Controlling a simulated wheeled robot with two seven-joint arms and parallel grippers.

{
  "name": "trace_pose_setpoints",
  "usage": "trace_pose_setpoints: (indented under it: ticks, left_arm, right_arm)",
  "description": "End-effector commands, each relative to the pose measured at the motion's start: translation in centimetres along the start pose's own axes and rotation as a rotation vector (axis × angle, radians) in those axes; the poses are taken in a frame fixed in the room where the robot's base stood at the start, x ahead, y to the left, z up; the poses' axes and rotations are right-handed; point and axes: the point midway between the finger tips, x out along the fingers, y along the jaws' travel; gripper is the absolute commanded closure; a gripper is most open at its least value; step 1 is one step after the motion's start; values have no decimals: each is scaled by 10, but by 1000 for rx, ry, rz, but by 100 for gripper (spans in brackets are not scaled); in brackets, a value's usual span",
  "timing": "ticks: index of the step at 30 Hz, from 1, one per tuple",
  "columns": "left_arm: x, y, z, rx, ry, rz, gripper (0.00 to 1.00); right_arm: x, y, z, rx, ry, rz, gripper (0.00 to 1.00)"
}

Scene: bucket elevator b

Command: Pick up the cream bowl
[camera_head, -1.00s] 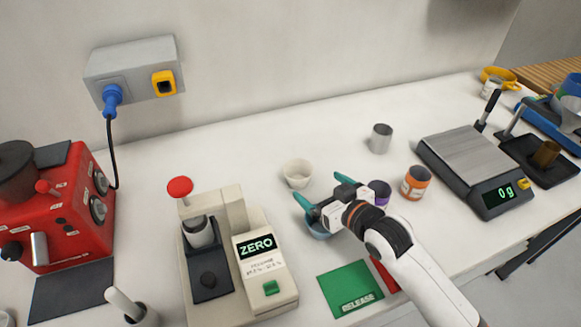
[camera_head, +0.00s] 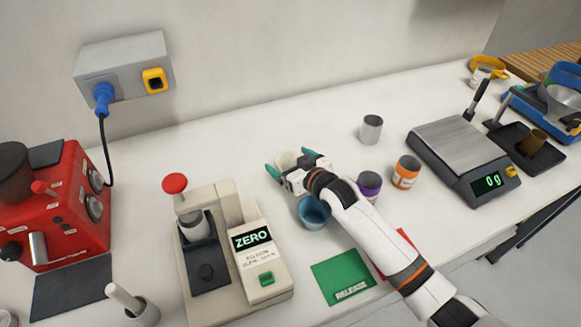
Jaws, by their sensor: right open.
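The cream bowl (camera_head: 286,160) stands on the white worktop, left of the middle of the bench. My right gripper (camera_head: 288,164) is over and in front of it, with its green-tipped fingers apart, one at the bowl's left and one toward its right. The gripper hides most of the bowl, and only part of its rim and far wall shows. I cannot tell whether the fingers touch it. My left gripper is not in view.
A blue bowl (camera_head: 313,212) stands just below my right gripper. A purple-lidded jar (camera_head: 368,186), an orange jar (camera_head: 406,172) and a grey metal cup (camera_head: 371,129) stand to the right. A beige ZERO device (camera_head: 240,245) is in front left. A scale (camera_head: 465,155) reads 0 g.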

Motion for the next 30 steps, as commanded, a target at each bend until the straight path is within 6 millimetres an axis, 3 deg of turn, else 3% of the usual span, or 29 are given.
trace_pose_setpoints:
  ticks: [7,16,24,30]
  left_arm:
    - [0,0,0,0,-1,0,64]
    - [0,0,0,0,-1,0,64]
    - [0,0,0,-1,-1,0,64]
    - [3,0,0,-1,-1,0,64]
  right_arm:
    - [1,0,0,-1,-1,0,7]
    - [1,0,0,-1,0,0,56]
    - [0,0,4,-1,-2,0,56]
    - [-9,0,34,-3,-7,1,56]
